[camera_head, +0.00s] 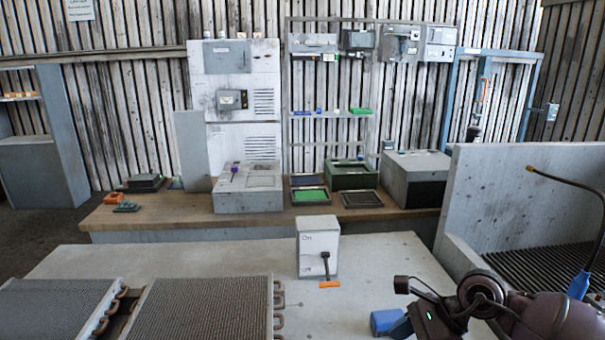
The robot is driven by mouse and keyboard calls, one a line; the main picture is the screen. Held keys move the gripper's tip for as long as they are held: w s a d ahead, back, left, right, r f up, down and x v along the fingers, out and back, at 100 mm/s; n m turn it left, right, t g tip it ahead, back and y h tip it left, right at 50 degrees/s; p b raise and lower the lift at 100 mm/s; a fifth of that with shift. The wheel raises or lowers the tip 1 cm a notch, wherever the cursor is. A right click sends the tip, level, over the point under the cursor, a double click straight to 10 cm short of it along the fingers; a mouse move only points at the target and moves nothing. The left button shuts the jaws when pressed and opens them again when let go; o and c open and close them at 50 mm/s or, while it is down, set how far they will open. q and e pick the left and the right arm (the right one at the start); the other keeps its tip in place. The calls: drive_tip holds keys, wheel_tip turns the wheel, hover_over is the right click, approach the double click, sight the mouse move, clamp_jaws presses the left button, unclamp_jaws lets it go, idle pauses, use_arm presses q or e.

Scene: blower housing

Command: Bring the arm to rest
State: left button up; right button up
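My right arm (540,312) comes in at the bottom right, low over the front of the grey table (400,255). Its dark gripper end (432,320) is folded near the table's front edge. A blue block-like piece (386,322) shows at its left side; I cannot tell whether it is part of the gripper or a separate thing. The fingers are not clear. My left gripper is out of view. A pale switch box (311,240) marked "ON" stands on the table, with a dark lever (325,263) on its front and an orange tag (329,284) at its foot.
Two finned coil panels (200,306) lie at the front left. A concrete wall block with a grate (530,265) borders the right, below a thin cable (565,182). A wooden bench (160,212) with boxes and trays stands behind. The table around the switch box is bare.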

drive_tip(key=s+a+r+m+t+y, duration=0.2)
drive_tip(key=a+r+m+t+y, duration=0.4)
drive_tip(key=a+r+m+y, duration=0.25)
drive_tip(key=w+d+r+m+t+h, duration=0.15)
drive_tip(key=d+m+t, duration=0.25)
drive_tip(key=m+t, duration=0.55)
drive_tip(key=s+d+f+m+g+h, duration=0.1)
drive_tip(key=s+d+f+m+h, duration=0.35)
drive_tip(key=m, duration=0.55)
drive_tip(key=s+d+f+m+g+h, duration=0.1)
drive_tip(key=d+f+m+h, duration=0.35)
drive_tip(key=m+h, duration=0.4)
drive_tip(key=s+d+f+m+g+h, duration=0.1)
drive_tip(key=s+d+f+m+h, duration=0.15)
drive_tip(key=d+m+h, duration=0.55)
drive_tip(key=s+a+f+m+g+y, duration=0.25)
drive_tip(key=s+f+m+g, duration=0.2)
drive_tip(key=s, duration=0.35)
drive_tip(key=s+a+f+m+g+y, duration=0.1)
drive_tip(key=s+f+m+g+y, duration=0.3)
drive_tip(key=s, duration=0.3)
drive_tip(key=w+f+t, duration=0.7)
drive_tip(key=f, duration=0.4)
drive_tip(key=shift+n+h, duration=0.35)
drive_tip(key=shift+n, duration=0.05)
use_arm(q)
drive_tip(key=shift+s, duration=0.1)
use_arm(e)
drive_tip(key=shift+f, duration=0.1)
